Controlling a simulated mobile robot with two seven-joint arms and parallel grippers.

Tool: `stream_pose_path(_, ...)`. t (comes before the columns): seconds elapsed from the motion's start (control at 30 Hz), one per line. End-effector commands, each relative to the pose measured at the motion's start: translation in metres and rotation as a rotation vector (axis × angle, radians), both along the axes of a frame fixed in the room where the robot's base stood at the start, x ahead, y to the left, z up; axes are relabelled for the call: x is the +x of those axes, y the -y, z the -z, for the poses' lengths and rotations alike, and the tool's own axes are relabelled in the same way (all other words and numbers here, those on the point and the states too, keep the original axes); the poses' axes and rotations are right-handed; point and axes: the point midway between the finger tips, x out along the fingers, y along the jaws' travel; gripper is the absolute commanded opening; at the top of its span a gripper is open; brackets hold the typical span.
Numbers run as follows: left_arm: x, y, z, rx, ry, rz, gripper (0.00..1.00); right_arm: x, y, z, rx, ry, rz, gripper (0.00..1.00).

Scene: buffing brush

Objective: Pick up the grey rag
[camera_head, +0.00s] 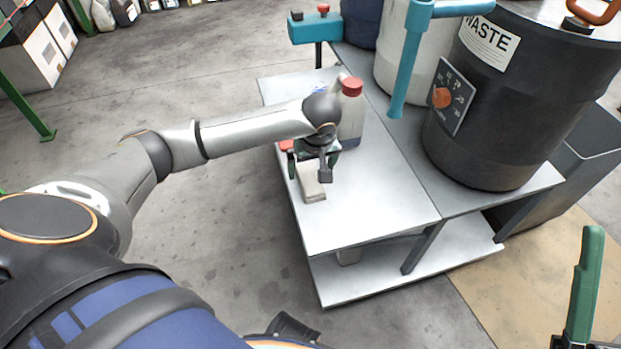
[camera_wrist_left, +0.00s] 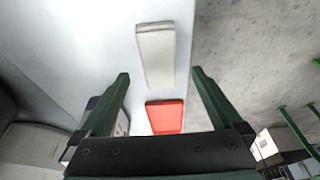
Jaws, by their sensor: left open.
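The grey rag (camera_head: 313,186) is a light, folded strip lying on the metal table (camera_head: 370,205) near its left edge. In the left wrist view the grey rag (camera_wrist_left: 156,55) lies mostly ahead of the fingertips, lined up with the gap between them. My left gripper (camera_head: 309,165) is over the table by the rag; its open green fingers (camera_wrist_left: 160,73) hold nothing. The gripper partly hides the rag's far end in the head view. A green finger of my right gripper (camera_head: 584,285) shows at the lower right; its opening cannot be judged.
A red cloth (camera_wrist_left: 165,116) lies close to the grey rag. A red-capped bottle (camera_head: 351,120) stands just behind my left gripper. A black waste drum (camera_head: 505,105) and a teal-handled thing (camera_head: 408,60) stand at the right. The table's near part is clear.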

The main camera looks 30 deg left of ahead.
Motion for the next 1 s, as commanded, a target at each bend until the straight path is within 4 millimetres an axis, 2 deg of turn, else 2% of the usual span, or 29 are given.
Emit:
stream_pose_path(0.03, 0.001, -0.002, 0.011, 0.001, -0.001, -0.001, 1.00, 0.000, 0.000, 0.009, 0.003, -0.003, -0.005, 0.47)
stream_pose_path(0.23, 0.007, -0.007, 0.039, 0.001, -0.001, -0.001, 1.00, 0.001, -0.002, 0.029, 0.025, -0.024, -0.024, 0.47)
stream_pose_path(0.53, 0.009, -0.008, 0.042, 0.000, 0.001, 0.001, 0.99, 0.001, -0.004, 0.031, 0.014, -0.033, -0.036, 0.47)
stream_pose_path(1.0, 0.008, -0.008, 0.041, 0.000, 0.001, 0.001, 0.46, 0.001, -0.004, 0.029, 0.017, -0.027, -0.035, 0.47)
